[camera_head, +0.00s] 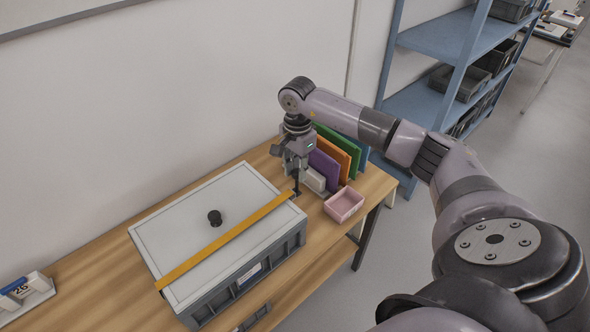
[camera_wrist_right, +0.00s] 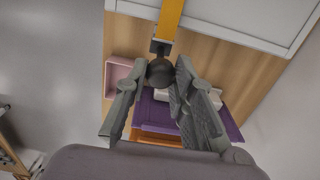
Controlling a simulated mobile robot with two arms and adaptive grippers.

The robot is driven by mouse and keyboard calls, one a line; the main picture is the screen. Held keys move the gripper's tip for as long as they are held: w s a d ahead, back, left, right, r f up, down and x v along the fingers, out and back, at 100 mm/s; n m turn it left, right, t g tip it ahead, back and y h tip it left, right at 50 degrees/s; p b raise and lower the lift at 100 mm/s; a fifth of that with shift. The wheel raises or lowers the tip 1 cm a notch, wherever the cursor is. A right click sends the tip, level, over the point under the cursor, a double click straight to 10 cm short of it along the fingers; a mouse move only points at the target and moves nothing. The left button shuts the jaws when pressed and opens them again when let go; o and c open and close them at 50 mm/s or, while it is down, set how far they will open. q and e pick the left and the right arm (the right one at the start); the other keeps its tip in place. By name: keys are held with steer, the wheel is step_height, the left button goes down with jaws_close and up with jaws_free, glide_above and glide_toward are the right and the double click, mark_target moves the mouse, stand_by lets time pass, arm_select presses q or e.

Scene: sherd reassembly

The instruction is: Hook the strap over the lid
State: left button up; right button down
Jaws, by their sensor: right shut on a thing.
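The orange strap (camera_head: 225,241) lies slantwise across the pale lid (camera_head: 185,228) of a grey crate (camera_head: 245,279). My right gripper (camera_head: 296,184) is at the right end of the strap, just past the crate's right corner. In the right wrist view, the gripper (camera_wrist_right: 160,78) is shut on the strap's dark round end piece (camera_wrist_right: 160,71), and the strap (camera_wrist_right: 170,17) runs from it onto the lid. The strap's far-left end reaches the lid's front left edge; its fastening there is not clear. My left gripper is out of view.
A pink open box (camera_head: 344,205) stands right of the gripper near the table's right edge. Purple, orange, green and blue upright panels (camera_head: 336,155) stand behind it. Blue shelving (camera_head: 440,40) stands beyond the table.

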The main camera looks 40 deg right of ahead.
mark_target(295, 179)
steer(key=shift+f+b, duration=1.55)
steer(key=shift+f, duration=0.7)
steer(key=shift+s, duration=0.1)
steer(key=shift+f+b, duration=0.1)
steer(key=shift+b, duration=0.25)
steer(key=shift+a, duration=0.15)
steer(key=shift+a, duration=0.25)
steer(key=shift+a, duration=0.4)
steer(key=shift+b, duration=0.3)
